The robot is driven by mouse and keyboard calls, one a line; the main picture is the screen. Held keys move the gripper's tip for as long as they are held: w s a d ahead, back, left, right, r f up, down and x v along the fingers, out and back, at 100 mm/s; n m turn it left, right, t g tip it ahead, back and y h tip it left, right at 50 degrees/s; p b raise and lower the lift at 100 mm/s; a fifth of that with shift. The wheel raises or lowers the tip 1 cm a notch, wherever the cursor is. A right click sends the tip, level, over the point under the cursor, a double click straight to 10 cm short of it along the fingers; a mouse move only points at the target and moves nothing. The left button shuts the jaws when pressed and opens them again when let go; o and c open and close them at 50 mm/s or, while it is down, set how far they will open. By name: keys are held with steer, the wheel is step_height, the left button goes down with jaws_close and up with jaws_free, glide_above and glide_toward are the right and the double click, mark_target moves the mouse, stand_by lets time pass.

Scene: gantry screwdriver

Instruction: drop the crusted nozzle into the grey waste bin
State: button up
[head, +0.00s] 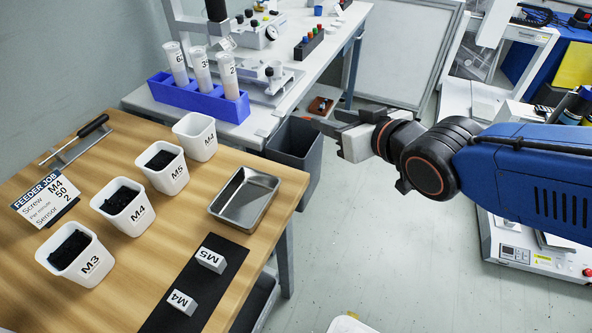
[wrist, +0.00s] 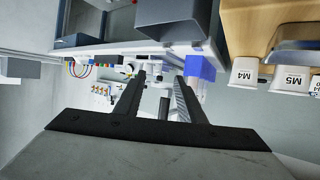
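The grey waste bin (head: 297,152) stands on the floor between the wooden table and the white bench. A dark grey box shape that looks like the same bin shows at the top of the wrist view (wrist: 172,22). My gripper (head: 334,124) is beside the bin at its upper right in the head view. In the wrist view its two fingers (wrist: 158,95) are spread apart with nothing held between them. I cannot make out the crusted nozzle in either view. The inside of the bin is mostly in shadow.
The wooden table (head: 235,245) holds several white screw cups, a metal tray (head: 245,198) and a black mat (head: 222,283). A blue rack (head: 190,98) with tubes stands on the white bench. A small reddish-brown item (head: 320,105) lies beyond the bin.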

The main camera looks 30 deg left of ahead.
steer(key=v, duration=0.6)
steer(key=shift+d, duration=0.25)
steer(key=shift+d+r, duration=0.1)
stand_by(0.3)
steer(key=w+d+f+m+t+h, duration=0.1)
steer(key=w+d+f+m+h, duration=0.15)
steer(key=d, duration=0.65)
steer(key=w+d+f+m+h, duration=0.1)
steer(key=w+d+m+h, duration=0.15)
steer(key=d, duration=0.55)
steer(key=w+d+f+m+t+h, duration=0.1)
steer(key=w+d+m+h, duration=0.2)
steer(key=d, duration=0.6)
steer(key=s+d+f+m+g+h, duration=0.1)
steer(key=s+d+f+m+g, duration=0.1)
steer(key=s+d, duration=0.4)
steer(key=s+d+f+m+g+h, duration=0.2)
steer(key=s+d+f, duration=0.2)
steer(key=d, duration=0.7)
steer(key=s, duration=0.2)
steer(key=shift+s+d+f+h, duration=0.15)
steer(key=shift+s+f+h, duration=0.1)
steer(key=shift+s+h, duration=0.1)
steer(key=shift+w, duration=0.15)
steer(key=shift+c, duration=0.6)
